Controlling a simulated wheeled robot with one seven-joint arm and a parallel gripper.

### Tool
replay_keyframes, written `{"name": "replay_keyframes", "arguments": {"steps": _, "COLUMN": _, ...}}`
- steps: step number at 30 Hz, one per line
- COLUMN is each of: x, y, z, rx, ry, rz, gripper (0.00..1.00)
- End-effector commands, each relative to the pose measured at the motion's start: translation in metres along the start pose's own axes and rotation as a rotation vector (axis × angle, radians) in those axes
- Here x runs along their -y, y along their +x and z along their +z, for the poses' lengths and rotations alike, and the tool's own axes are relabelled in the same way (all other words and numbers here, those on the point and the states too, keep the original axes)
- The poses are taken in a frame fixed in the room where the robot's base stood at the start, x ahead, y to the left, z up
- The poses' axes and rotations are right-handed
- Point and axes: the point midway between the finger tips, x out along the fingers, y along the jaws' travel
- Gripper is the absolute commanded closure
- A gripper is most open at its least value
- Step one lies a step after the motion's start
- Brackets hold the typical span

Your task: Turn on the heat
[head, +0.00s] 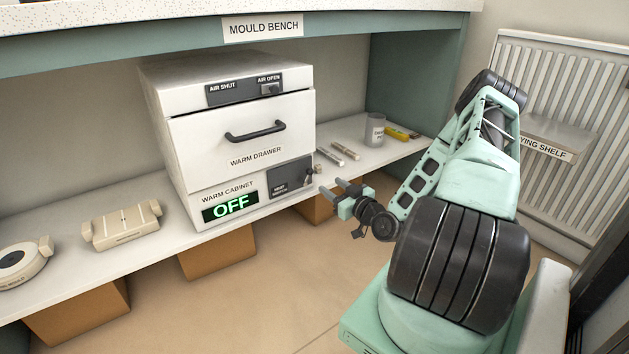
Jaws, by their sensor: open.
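The white warm cabinet (185,130) stands on the lower shelf of the mould bench. Its green display (231,206) reads OFF. A dark heat switch panel (287,176) sits at the lower right of its front, with a small knob or lever at its right side; its exact setting is too small to tell. My gripper (331,186) is open and empty, just right of the heat panel and apart from it as far as I can see. Its fingers point left towards the cabinet.
The warm drawer (245,136) is shut, with a dark handle. Above it is an air slider panel (244,90). Moulds (122,226) lie at left; rods, a cup (376,131) and a yellow tool (400,133) lie at right. A drying shelf (550,140) is on the right wall.

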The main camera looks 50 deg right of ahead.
Motion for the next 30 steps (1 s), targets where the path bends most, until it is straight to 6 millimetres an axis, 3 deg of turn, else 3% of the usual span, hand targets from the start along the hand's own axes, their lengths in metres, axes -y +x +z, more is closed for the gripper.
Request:
{"name": "replay_keyframes", "arguments": {"steps": 6, "x": 0.001, "y": 0.046, "z": 0.003, "rx": -0.003, "ry": -0.003, "rz": -0.001, "gripper": 0.55}}
{"name": "replay_keyframes", "arguments": {"steps": 12, "x": 0.001, "y": 0.077, "z": 0.003, "rx": -0.001, "ry": -0.001, "rz": -0.001, "gripper": 0.55}}
{"name": "replay_keyframes", "arguments": {"steps": 18, "x": 0.000, "y": 0.091, "z": 0.001, "rx": 0.000, "ry": 0.000, "rz": 0.000, "gripper": 0.55}}
{"name": "replay_keyframes", "arguments": {"steps": 27, "x": 0.000, "y": 0.092, "z": 0.000, "rx": 0.001, "ry": 0.000, "rz": 0.000, "gripper": 0.55}}
{"name": "replay_keyframes", "arguments": {"steps": 30, "x": 0.000, "y": 0.092, "z": 0.000, "rx": 0.001, "ry": 0.000, "rz": 0.000, "gripper": 0.83}}
